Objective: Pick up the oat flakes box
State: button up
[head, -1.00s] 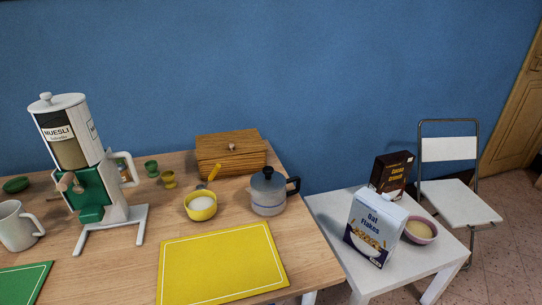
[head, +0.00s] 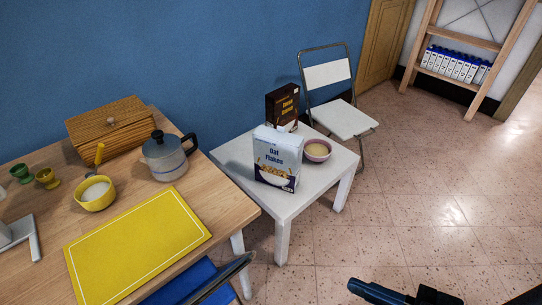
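The oat flakes box (head: 277,158) is white and blue with a picture of a bowl on its front. It stands upright on the small white side table (head: 283,205), front towards me. A dark brown cocoa cereal box (head: 282,105) stands behind it, and a pink bowl (head: 317,150) with pale contents sits to its right. Dark parts at the bottom edge, right of centre, look like my own arm. No gripper fingers can be made out, so my gripper is not in view.
The wooden table (head: 222,194) on the left carries a yellow mat (head: 135,243), a coffee pot (head: 166,157), a yellow cup (head: 96,193) and a wooden box (head: 110,130). A folding chair (head: 343,118) stands behind the side table. The tiled floor to the right is clear.

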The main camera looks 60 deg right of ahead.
aim_at(277, 164)
jog(key=l+u, duration=0.1)
jog(key=l, duration=1.4)
